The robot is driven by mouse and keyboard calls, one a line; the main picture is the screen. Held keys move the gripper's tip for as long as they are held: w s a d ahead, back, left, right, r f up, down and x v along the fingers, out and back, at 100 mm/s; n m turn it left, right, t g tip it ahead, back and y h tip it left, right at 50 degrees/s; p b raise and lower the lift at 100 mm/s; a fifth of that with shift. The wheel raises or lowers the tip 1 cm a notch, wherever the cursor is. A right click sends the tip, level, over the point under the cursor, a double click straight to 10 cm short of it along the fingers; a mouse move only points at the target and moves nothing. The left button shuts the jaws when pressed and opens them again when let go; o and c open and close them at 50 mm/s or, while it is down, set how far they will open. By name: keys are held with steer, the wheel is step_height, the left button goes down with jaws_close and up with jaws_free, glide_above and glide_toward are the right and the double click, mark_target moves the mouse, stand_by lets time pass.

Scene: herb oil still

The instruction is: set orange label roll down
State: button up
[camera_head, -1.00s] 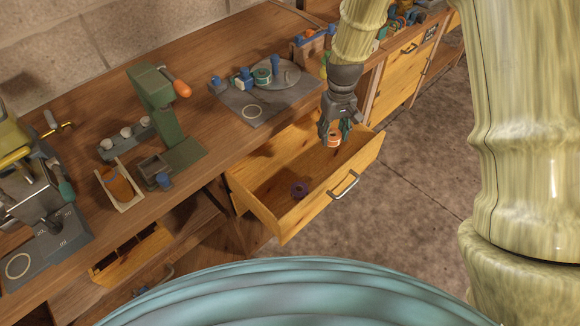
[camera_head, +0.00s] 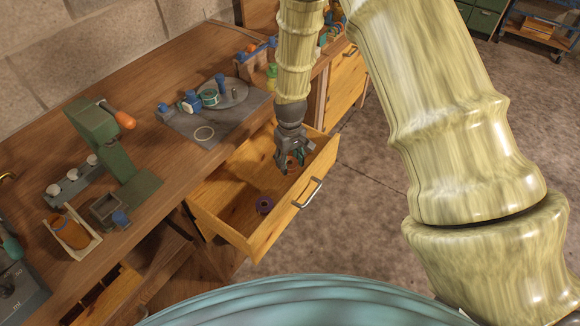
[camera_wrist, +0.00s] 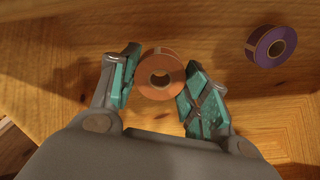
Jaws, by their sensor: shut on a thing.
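The orange label roll (camera_wrist: 159,62) sits between the teal-padded fingers of my gripper (camera_wrist: 158,85) in the wrist view, flat face toward the camera. In the head view my gripper (camera_head: 290,164) reaches down into the far end of the open drawer (camera_head: 284,221), and the orange roll (camera_head: 293,160) shows only partly behind its fingers. Whether the roll touches the drawer floor I cannot tell. A purple roll (camera_wrist: 259,41) lies on the drawer floor to the right in the wrist view; it also shows in the head view (camera_head: 265,206).
The drawer's front panel with its metal handle (camera_head: 308,192) and its side walls stand close around my gripper. The bench top above holds a grey mat (camera_head: 185,119) with a round plate, a green press (camera_head: 95,135) and a wooden tray (camera_head: 94,245).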

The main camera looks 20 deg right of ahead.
mark_target(290, 168)
steer(key=shift+f, duration=1.75)
steer(key=o, duration=1)
steer(key=shift+f, duration=0.1)
steer(key=shift+r+b, duration=0.85)
steer(key=shift+r, duration=5.3)
